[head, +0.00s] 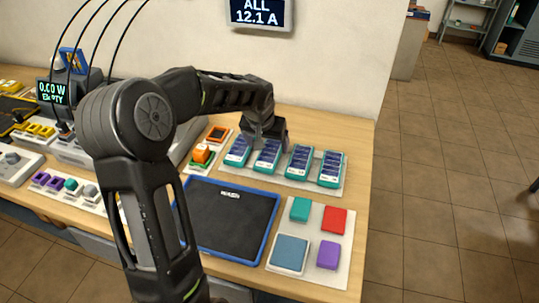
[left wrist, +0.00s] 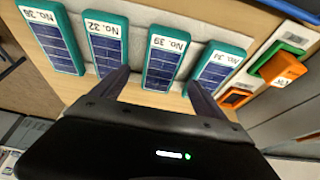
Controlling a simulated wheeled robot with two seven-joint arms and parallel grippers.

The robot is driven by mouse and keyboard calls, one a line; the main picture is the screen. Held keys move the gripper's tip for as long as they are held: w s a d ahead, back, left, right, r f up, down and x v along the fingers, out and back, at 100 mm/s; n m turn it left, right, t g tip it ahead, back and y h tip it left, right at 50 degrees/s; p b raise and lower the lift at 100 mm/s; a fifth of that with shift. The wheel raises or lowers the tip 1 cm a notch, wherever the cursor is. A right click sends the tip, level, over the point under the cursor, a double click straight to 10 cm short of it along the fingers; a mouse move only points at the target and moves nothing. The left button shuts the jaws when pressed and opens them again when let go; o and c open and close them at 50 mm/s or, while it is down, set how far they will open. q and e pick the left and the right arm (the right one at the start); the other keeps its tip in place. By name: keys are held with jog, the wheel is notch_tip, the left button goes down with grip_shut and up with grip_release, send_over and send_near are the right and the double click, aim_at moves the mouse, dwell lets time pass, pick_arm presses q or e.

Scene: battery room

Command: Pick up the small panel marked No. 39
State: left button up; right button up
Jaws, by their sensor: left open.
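The small panel marked No. 39 (left wrist: 165,60) has a teal frame, dark blue cells and a white label. It lies second from the right in a row of similar panels in the left wrist view. In the head view it appears to be the second from the left (head: 267,156), partly covered by my gripper. My left gripper (left wrist: 158,92) is open and empty, with one finger toward each side of No. 39. Whether the fingers touch the panel cannot be told. My right gripper is not in view.
Panel No. 32 (left wrist: 107,45) and panel No. 38 (left wrist: 52,38) lie on one side of No. 39, another panel (left wrist: 215,66) on the other. An orange block (head: 202,153) stands left of the row. A blue-edged black mat (head: 232,222) and a white board (head: 311,218) lie in front.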

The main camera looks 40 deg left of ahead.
aim_at(269, 152)
pick_arm(q)
jog(key=p+x, duration=0.1)
jog(key=x, duration=0.4)
jog(key=shift+s, duration=0.15)
dwell(0.3)
jog(key=c, duration=1.6)
jog(key=shift+r, duration=0.15)
notch_tip(269, 152, up, 10)
jog(key=shift+f+b, duration=0.1)
jog(key=shift+b, duration=0.5)
